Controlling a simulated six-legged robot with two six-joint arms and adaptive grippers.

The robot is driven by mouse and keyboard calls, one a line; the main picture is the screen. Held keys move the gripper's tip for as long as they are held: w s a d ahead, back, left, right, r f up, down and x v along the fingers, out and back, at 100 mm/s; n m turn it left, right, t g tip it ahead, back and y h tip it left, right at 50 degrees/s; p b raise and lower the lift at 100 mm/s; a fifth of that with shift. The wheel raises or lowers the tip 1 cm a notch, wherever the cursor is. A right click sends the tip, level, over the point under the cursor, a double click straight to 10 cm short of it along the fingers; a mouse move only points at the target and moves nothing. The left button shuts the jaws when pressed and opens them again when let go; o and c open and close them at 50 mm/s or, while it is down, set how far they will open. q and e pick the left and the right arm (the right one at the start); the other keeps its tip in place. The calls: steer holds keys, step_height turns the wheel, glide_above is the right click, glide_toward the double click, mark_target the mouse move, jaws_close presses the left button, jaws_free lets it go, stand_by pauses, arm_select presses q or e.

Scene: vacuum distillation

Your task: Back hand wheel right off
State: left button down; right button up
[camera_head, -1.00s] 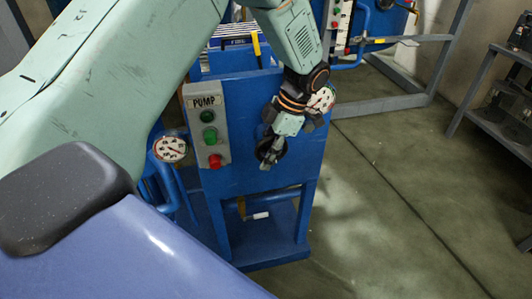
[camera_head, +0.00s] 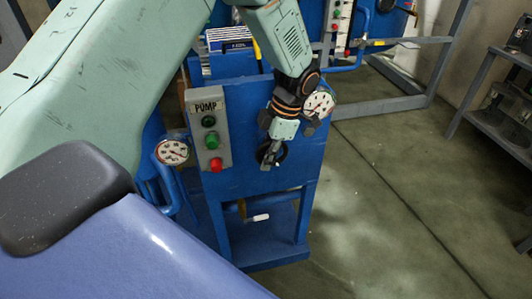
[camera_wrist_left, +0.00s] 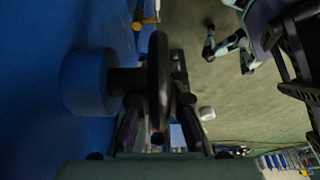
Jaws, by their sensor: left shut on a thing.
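The black hand wheel (camera_head: 281,154) sits on the front of the blue pump cabinet (camera_head: 250,120), right of the pump control box. In the left wrist view the wheel (camera_wrist_left: 158,75) shows edge-on, on a short dark stem from a blue round pipe end (camera_wrist_left: 85,83). My left gripper (camera_head: 268,158) reaches down to the wheel and is shut on its rim. In the left wrist view my left gripper (camera_wrist_left: 158,125) has a finger on each side of the rim. The wheel's far side is partly hidden by the gripper. My right gripper is not in the head view.
The grey PUMP box (camera_head: 208,130) with green and red buttons is left of the wheel. One gauge (camera_head: 172,151) is at the left, another (camera_head: 319,104) is close beside my wrist. A white-ended lever (camera_head: 260,217) is below.

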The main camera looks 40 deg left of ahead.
arm_select(q)
steer(key=t+h+p, duration=0.2)
steer(key=p, duration=0.2)
steer(key=shift+d, duration=0.1)
steer(key=shift+w+f+t+h+p, duration=0.1)
steer(key=shift+t+h+p, duration=0.35)
steer(key=shift+t, duration=0.25)
steer(key=shift+w+f+t+h+p, duration=0.1)
steer(key=shift+t+h+p, duration=0.25)
steer(key=shift+t, duration=0.05)
steer(key=shift+w+d, duration=0.1)
steer(key=c, duration=1.4)
jaws_free()
steer(key=shift+o, duration=0.2)
steer(key=r, duration=0.4)
steer(key=s+a+r, duration=0.1)
steer(key=r, duration=0.2)
steer(key=s+r, duration=0.1)
steer(key=r, duration=0.3)
steer(key=shift+s+a+r, duration=0.1)
steer(key=shift+a+r, duration=0.2)
steer(key=shift+a, duration=0.1)
